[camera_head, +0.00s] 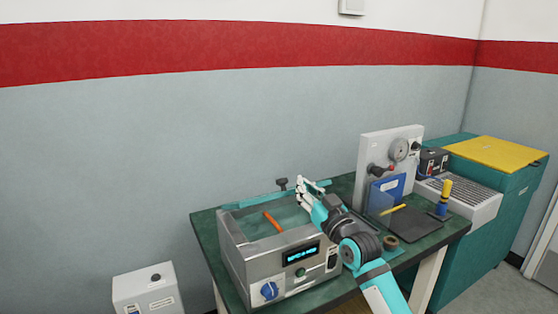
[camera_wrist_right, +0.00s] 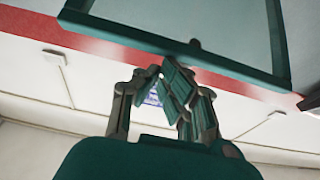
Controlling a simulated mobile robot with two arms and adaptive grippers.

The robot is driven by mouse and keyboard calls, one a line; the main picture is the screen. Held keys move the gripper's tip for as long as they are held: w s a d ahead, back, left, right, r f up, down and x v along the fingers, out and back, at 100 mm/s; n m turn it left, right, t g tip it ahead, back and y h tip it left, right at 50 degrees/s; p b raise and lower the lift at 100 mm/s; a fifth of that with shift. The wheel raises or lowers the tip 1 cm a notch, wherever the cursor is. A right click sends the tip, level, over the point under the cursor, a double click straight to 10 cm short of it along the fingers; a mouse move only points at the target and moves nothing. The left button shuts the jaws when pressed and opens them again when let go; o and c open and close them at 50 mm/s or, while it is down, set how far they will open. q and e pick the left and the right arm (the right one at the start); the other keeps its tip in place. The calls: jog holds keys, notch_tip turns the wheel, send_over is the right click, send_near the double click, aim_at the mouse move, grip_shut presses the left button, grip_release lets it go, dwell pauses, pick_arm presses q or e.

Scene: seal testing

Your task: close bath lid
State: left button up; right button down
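The bath (camera_head: 240,262) is a steel box with a lit display and a blue knob, at the left of the green table. Its lid is a clear pane in a teal frame (camera_head: 252,199), with a dark knob (camera_head: 282,184) at the far edge; it looks raised, but its exact tilt is unclear. In the right wrist view the lid's frame (camera_wrist_right: 235,72) spans the top. My right gripper (camera_head: 303,186) is beside the frame's right end, right of the knob. Its fingers (camera_wrist_right: 165,84) look closed together, holding nothing visible; contact with the lid is unclear. My left gripper is out of view.
An orange stick-shaped thing (camera_head: 272,222) shows within the bath's outline. A gauge panel (camera_head: 380,150), a blue plate (camera_head: 386,192) and a blue-yellow tool (camera_head: 443,198) stand to the right. A white box (camera_head: 146,289) is left of the table (camera_head: 205,232).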

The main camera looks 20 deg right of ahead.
jog(key=shift+t, duration=0.5)
jog(key=f+b, duration=0.1)
jog(key=s+f+b, duration=0.1)
jog(key=f, duration=0.1)
jog(key=f+b, duration=0.1)
jog(key=f, duration=0.1)
jog(key=shift+s+d, duration=0.2)
jog(key=shift+s, duration=0.15)
pick_arm(q)
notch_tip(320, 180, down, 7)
jog(key=b, duration=0.1)
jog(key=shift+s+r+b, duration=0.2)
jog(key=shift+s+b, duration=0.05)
jog(key=shift+b, duration=0.1)
pick_arm(e)
jog(key=shift+s+f, duration=0.2)
jog(key=shift+f, duration=0.5)
jog(key=shift+s+f, duration=0.2)
jog(key=shift+f, duration=0.5)
jog(key=shift+w+d, duration=0.1)
